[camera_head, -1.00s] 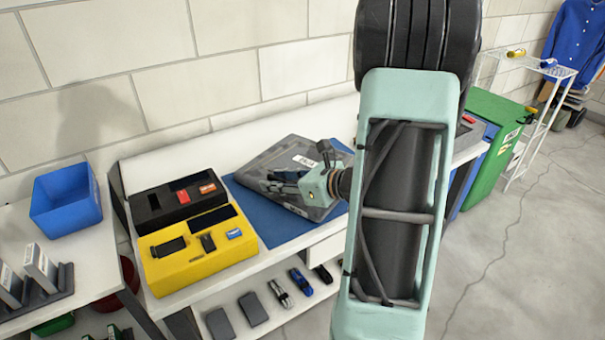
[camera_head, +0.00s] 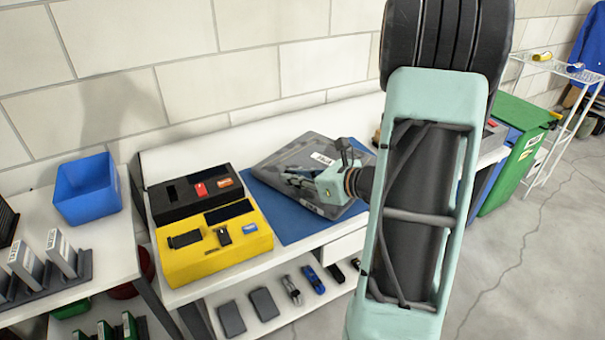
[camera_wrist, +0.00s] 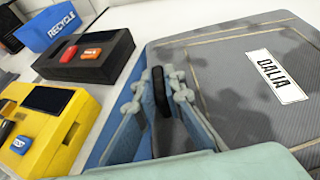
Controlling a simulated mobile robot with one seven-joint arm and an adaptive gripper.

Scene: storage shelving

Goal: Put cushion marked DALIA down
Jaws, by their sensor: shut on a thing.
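The grey cushion marked DALIA (camera_head: 300,157) is above or on a blue mat (camera_head: 272,212) on the white table; the head view does not settle whether it touches the mat. Its white DALIA label (camera_wrist: 277,77) faces up in the wrist view. The underside of the cushion is hidden.
A black case (camera_head: 158,211) and a yellow case (camera_head: 175,265) with small items stand left of the mat. A blue RECYCLE bin (camera_head: 75,205) stands farther left. A shelf below holds several small objects. A green bin (camera_head: 505,170) is at the right.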

